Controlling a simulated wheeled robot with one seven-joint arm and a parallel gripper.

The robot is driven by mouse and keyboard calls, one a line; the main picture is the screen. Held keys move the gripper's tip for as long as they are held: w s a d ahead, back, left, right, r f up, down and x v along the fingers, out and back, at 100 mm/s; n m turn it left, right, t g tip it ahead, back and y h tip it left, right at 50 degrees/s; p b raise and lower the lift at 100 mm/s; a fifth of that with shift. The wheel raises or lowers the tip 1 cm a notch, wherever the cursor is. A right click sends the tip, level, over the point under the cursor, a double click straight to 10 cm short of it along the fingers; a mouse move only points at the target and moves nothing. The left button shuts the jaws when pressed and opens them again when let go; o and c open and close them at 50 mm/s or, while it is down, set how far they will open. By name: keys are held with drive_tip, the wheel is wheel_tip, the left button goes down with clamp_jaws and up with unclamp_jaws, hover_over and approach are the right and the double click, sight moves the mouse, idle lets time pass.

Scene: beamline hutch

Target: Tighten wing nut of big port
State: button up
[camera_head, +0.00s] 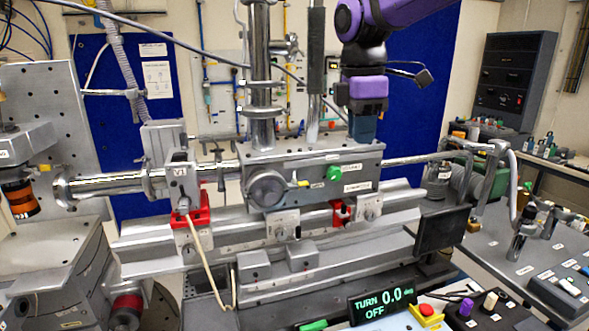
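My purple and grey arm reaches down from the top right of the head view. My gripper (362,128) is over the right part of the top of a grey metal chamber box (320,180). A dark blue-teal block shows at its lower end; I cannot tell whether this is fingers or a held part. The tips reach the box's top edge in the picture, and contact is unclear. I cannot make out a wing nut or a big port for certain; the spot under my gripper is hidden. A small display (382,304) reads "TURN 0.0 deg" and "OFF".
Vertical metal columns (262,75) rise from the box left of my gripper. A beam pipe (105,186) enters from the left. A rail (320,270) runs below. A dark panel (440,230) stands right. A side table (510,265) holds several small parts.

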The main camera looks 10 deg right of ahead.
drive_tip(key=w+a+f+n+g, duration=0.2)
drive_tip(key=w+a+n, duration=0.4)
drive_tip(key=w+n, duration=0.3)
drive_tip(key=n+g+y, duration=0.2)
drive_tip(key=n+g, duration=0.1)
drive_tip(key=n, duration=0.4)
approach(294, 179)
drive_tip(key=w+f, duration=0.1)
drive_tip(key=shift+w+x, duration=0.1)
drive_tip(key=shift+x, duration=1.65)
drive_tip(key=shift+w+x, duration=0.15)
drive_tip(key=shift+x, duration=1.55)
drive_tip(key=shift+f, duration=0.1)
clamp_jaws()
